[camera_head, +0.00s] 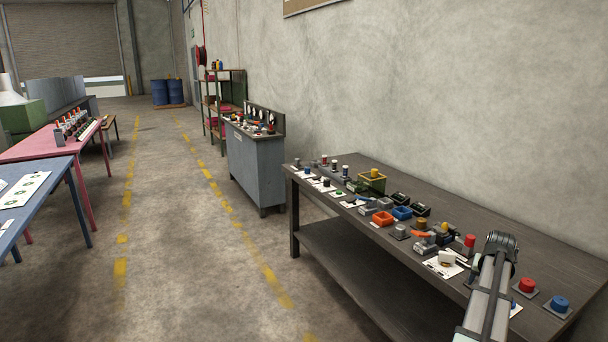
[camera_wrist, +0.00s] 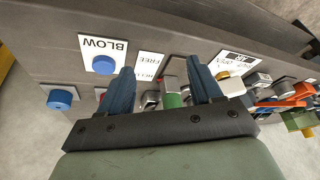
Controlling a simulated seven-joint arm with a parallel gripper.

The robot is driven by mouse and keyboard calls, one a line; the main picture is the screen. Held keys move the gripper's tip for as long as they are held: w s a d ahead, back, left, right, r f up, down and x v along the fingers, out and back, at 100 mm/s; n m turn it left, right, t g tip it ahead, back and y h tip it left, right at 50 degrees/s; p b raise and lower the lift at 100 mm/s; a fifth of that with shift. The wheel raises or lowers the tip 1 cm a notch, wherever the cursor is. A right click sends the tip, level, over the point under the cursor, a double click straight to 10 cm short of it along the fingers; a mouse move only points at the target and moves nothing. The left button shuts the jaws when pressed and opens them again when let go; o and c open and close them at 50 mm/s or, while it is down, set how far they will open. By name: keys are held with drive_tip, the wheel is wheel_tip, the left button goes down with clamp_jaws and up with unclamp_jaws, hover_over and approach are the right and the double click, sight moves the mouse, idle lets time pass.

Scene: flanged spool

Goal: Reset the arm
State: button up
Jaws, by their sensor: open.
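My gripper (camera_wrist: 160,63) shows in the wrist view with its two blue fingers spread apart above the dark workbench. No object is clamped between them. A green and grey cylindrical piece (camera_wrist: 172,98) shows in the gap, beneath the fingers. A cream-white piece (camera_wrist: 232,86) shows just right of the right finger; whether they touch cannot be told. In the head view a whitish piece (camera_head: 447,258) stands on a white card on the bench, left of my arm (camera_head: 488,290). The gripper's fingers cannot be made out in the head view.
Red (camera_head: 527,286) and blue (camera_head: 560,303) buttons stand right of my arm. The wall is behind; open floor lies left.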

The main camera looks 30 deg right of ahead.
drive_tip(key=w+a+f+n+g+y, duration=0.1)
drive_tip(key=a+f+n+g+y, duration=0.1)
drive_tip(key=a+f, duration=1.55)
drive_tip(key=w+a+f+n+g+y, duration=0.1)
drive_tip(key=w+a+f+n+y, duration=0.1)
drive_tip(key=a+f, duration=1.5)
drive_tip(key=s+a+f+n+g, duration=0.2)
drive_tip(key=s+a+f, duration=0.2)
drive_tip(key=a, duration=0.7)
drive_tip(key=s+a+f+n+g, duration=0.2)
drive_tip(key=s+a, duration=0.6)
drive_tip(key=a, duration=0.4)
drive_tip(key=s+a+f+n+g, duration=0.2)
drive_tip(key=s+a+f+n, duration=0.2)
drive_tip(key=a, duration=0.8)
drive_tip(key=shift+s+f, duration=0.8)
drive_tip(key=shift+s, duration=0.6)
drive_tip(key=shift+a, duration=0.1)
drive_tip(key=shift+c, duration=0.4)
